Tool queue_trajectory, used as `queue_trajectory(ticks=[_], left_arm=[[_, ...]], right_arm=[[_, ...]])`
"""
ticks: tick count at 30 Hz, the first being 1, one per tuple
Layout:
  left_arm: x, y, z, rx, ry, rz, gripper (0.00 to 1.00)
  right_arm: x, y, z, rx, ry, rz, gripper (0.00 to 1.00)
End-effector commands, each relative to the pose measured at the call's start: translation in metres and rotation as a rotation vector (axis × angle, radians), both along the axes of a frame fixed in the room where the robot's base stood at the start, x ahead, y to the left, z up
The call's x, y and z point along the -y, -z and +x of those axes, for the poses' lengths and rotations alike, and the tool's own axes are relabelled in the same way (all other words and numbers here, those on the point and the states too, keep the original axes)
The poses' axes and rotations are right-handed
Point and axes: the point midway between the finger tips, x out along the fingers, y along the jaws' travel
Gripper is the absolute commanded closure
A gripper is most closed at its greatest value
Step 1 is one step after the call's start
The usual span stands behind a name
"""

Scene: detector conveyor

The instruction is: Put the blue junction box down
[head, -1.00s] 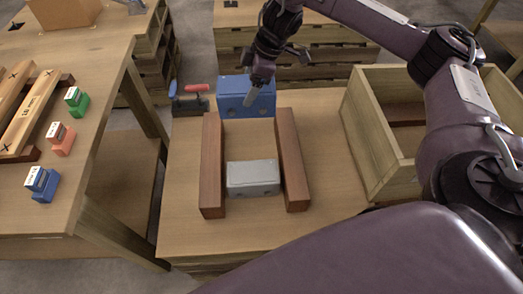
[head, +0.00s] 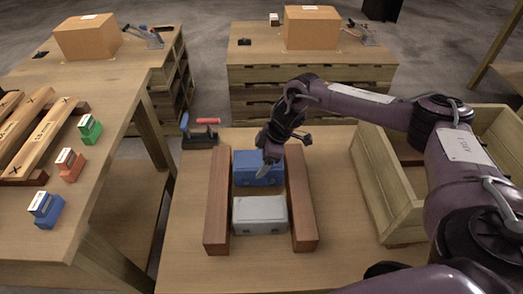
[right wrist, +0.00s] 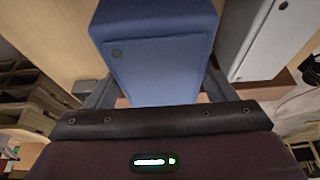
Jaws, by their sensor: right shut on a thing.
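The blue junction box (head: 258,168) is between the two brown wooden rails, just behind the grey box, in the head view. My right gripper (head: 267,170) is shut on it from above; in the right wrist view the blue box (right wrist: 160,65) lies between the two fingers. The grey box (head: 259,214) sits between the rails nearer to me, and shows in the right wrist view (right wrist: 268,40). The left rail (head: 217,200) and right rail (head: 301,200) flank both boxes. I cannot tell whether the blue box touches the table. My left gripper is out of view.
An open wooden crate (head: 379,180) stands to the right of the rails. Red and blue handled tools (head: 200,135) lie behind the left rail. A table (head: 108,165) at left holds small green, red and blue blocks. Bare tabletop lies in front of the rails.

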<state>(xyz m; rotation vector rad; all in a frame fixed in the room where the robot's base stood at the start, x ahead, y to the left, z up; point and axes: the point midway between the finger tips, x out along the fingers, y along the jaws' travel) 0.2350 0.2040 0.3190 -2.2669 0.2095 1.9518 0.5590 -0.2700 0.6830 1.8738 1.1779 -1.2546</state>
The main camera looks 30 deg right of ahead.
Motion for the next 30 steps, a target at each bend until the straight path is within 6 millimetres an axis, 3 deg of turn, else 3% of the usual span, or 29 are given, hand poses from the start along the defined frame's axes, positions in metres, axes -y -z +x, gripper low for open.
queue_trajectory(ticks=[5,13,24,25,30], left_arm=[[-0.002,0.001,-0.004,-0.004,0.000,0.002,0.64],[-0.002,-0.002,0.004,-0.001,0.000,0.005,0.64],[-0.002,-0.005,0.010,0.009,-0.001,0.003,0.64],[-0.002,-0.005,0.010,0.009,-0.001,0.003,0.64],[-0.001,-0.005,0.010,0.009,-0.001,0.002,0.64]], right_arm=[[-0.001,0.007,0.002,0.006,-0.001,0.004,0.85],[-0.001,0.040,0.002,0.005,0.002,0.002,0.85],[-0.001,0.044,0.002,0.006,0.001,0.003,0.85],[0.000,0.046,0.000,0.000,0.000,-0.001,0.19],[0.000,0.046,0.000,0.000,0.000,-0.001,0.01]])
